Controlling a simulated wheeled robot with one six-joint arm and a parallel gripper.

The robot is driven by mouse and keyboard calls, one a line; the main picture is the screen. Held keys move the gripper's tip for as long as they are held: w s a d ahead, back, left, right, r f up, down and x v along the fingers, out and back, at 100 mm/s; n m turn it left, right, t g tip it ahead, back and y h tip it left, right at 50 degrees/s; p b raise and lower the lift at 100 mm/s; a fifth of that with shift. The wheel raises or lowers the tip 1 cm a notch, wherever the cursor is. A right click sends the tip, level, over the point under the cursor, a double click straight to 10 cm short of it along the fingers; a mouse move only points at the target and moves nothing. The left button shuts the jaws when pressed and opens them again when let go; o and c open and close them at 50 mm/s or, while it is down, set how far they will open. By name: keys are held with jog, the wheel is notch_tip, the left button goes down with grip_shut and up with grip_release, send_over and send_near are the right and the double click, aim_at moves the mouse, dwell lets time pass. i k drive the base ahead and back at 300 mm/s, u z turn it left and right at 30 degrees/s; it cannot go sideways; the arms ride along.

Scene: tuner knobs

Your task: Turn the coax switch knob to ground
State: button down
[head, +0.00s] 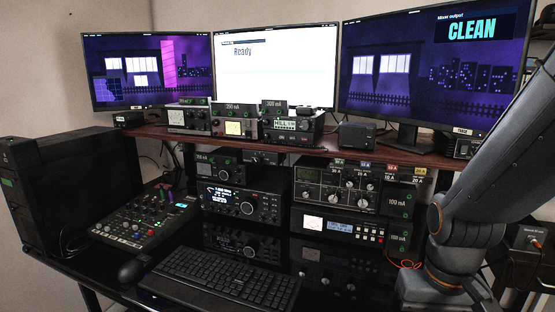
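I cannot pick out the coax switch for certain, as the labels are too small to read. A grey tuner unit (337,181) under the shelf at centre right carries several pale knobs, and I cannot tell where their pointers aim. A small dark box (263,157) sits under the shelf, left of that unit. My arm stands at the right and runs up out of the picture at the right edge. My gripper is not in view.
A wooden shelf (372,153) bears three monitors and several small radio units. Below it are stacked radios (243,203), a keyboard (222,276), a mouse (131,271) and a mixer (141,224). A dark case (72,178) stands at the left. A red cable (405,265) lies near my arm.

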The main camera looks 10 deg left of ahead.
aim_at(258, 161)
jog(key=z, duration=0.05)
jog(key=k, duration=0.5)
jog(key=u, duration=1.9)
jog(key=i, duration=1.25)
jog(key=z, duration=2.15)
